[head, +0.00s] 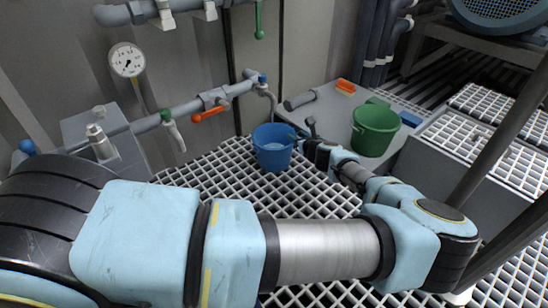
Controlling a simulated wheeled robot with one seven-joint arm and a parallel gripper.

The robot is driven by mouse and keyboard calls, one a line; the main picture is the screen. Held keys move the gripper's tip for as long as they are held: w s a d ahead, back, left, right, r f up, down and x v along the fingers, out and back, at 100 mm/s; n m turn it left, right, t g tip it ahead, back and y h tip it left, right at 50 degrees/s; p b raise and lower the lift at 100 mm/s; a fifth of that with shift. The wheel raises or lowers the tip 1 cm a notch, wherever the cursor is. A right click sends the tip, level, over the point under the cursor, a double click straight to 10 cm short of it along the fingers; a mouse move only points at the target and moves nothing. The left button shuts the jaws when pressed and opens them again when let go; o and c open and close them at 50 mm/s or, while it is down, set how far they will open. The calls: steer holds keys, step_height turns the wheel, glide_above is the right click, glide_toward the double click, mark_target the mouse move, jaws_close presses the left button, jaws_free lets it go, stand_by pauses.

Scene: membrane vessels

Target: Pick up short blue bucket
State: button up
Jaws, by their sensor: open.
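The short blue bucket (271,158) stands upright on the white floor grating in the middle of the head view, below a tap. My arm reaches from the lower left across the front and bends back toward the bucket. My gripper (299,137) is at the bucket's right side, close to its rim, and is open. The fingers are small and dark here, and I cannot tell whether they touch the bucket or straddle its rim. The bucket's right edge is partly hidden by the gripper.
A green bucket (374,132) stands on a grey slab to the right, near an orange object (345,86) and a blue object (410,119). Pipes with valves and a gauge (127,60) run along the wall behind. Grating left of the bucket is clear. Dark slanted bars stand at right.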

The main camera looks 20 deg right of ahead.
mark_target(293, 133)
steer(key=b+x, duration=0.2)
steer(key=x, duration=0.1)
steer(key=shift+w+f, duration=0.25)
steer(key=shift+f, duration=0.05)
steer(key=shift+w+d+b, duration=0.15)
steer(key=shift+w+b, duration=0.2)
jaws_close()
stand_by(0.9)
